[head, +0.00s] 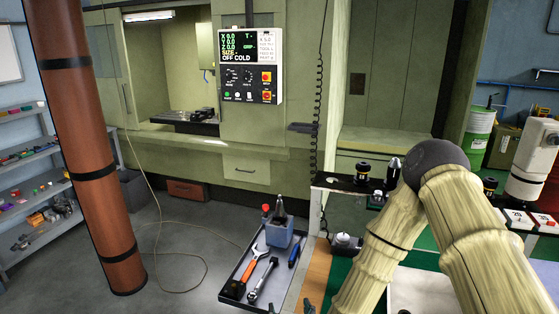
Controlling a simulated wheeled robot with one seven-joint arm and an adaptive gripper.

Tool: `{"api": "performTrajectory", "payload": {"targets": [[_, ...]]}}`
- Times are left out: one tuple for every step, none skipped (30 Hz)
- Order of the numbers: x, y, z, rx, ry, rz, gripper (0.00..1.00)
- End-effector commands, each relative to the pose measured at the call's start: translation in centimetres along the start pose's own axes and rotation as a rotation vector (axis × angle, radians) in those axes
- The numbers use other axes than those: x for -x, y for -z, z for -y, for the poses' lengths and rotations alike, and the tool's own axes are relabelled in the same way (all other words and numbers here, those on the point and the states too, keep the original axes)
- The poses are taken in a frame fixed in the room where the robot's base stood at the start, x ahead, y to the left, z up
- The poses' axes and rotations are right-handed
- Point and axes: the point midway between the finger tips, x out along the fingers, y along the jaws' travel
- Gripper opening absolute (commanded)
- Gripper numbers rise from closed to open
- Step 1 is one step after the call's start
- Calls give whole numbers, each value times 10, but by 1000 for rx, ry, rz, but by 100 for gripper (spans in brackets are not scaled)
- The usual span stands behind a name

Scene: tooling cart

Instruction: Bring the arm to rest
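My arm (433,190) is at the right of the head view. It shows as two pale, ridged links meeting at a dark grey rounded joint, bent at the top like an elbow. Both links run down out of the bottom of the picture. My gripper is not in view, so its state and anything in it are hidden. The arm passes in front of the tooling cart (340,187) and covers part of it. Dark tool holders (362,172) stand on the cart's rail just left of the joint.
A grey tray (233,276) holds a wrench, other hand tools and a blue-grey caddy. A brown banded pillar (88,150) stands left. A green machine with a control panel (251,66) is behind. A white device (531,165) stands right of the arm. Floor between pillar and tray is mostly clear.

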Motion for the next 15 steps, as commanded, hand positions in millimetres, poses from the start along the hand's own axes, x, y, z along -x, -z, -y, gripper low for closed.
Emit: {"api": "performTrajectory", "payload": {"targets": [[3,-27,-3,-1,12,51,79],[6,-42,-5,-3,19,85,79],[11,-62,-8,-8,27,133,79],[16,-79,-12,-11,33,173,79],[22,-95,-15,-16,37,214,79],[29,-117,-20,-22,43,270,79],[36,-133,-24,-27,45,311,79],[42,-148,-27,-32,47,353,79],[52,-169,-33,-38,49,409,79],[60,-184,-37,-44,48,451,79],[68,-198,-42,-50,46,493,79],[79,-217,-48,-58,42,550,79],[88,-232,-53,-64,38,593,79],[98,-245,-58,-71,33,636,79],[111,-263,-65,-79,25,693,79]]}}
